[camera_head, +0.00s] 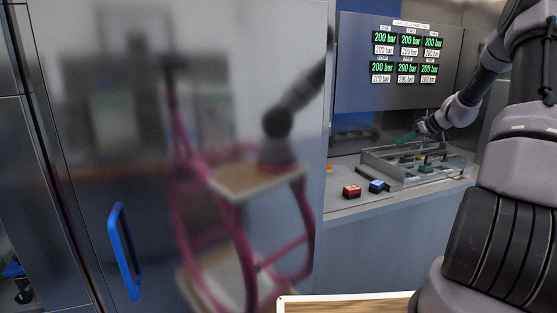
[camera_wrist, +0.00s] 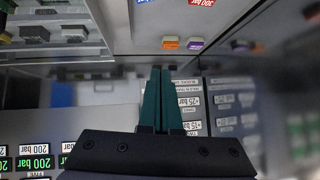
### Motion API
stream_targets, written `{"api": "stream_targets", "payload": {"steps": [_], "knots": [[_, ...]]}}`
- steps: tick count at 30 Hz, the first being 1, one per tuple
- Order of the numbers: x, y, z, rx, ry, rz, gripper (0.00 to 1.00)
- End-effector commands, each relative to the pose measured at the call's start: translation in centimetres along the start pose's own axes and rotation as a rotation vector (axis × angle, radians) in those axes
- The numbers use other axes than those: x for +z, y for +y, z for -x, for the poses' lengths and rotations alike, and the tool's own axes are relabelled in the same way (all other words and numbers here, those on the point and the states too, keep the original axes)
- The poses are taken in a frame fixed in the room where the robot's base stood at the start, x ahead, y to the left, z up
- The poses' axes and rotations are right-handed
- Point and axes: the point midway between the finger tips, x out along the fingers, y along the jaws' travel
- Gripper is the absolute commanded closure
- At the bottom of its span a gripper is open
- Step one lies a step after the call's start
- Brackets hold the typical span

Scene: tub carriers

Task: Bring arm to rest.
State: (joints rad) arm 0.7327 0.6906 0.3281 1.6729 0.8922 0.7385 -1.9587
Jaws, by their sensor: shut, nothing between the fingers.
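My arm comes in from the right in the head view and reaches toward a control bench. My gripper (camera_head: 407,138) has teal fingers and hangs above the left end of a raised metal frame on the bench. In the wrist view my gripper (camera_wrist: 161,75) shows its two teal fingers side by side, closed together with nothing held. The fingertips look clear of the bench, though the exact gap is hard to tell.
A red block (camera_head: 352,191) and a blue block (camera_head: 377,186) sit on the bench (camera_head: 345,208) near the metal frame (camera_head: 400,178). A panel of green 200 bar displays (camera_head: 395,62) stands behind. A large reflective cabinet with a blue handle (camera_head: 124,250) fills the left.

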Motion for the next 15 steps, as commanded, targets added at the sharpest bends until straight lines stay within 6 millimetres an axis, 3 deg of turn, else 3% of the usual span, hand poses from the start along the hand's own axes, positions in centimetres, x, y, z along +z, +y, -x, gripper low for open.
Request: {"api": "stream_targets", "payload": {"steps": [1, 6, 11, 15], "knots": [[-1.8, -3.0, 1.2, -0.007, -0.029, -0.001, 1.0], [-4.8, -11.6, 5.1, -0.008, -0.123, -0.061, 1.0], [-6.1, -19.3, 9.5, 0.024, -0.192, -0.132, 1.0], [-5.8, -25.5, 13.7, 0.07, -0.232, -0.202, 1.0]]}}
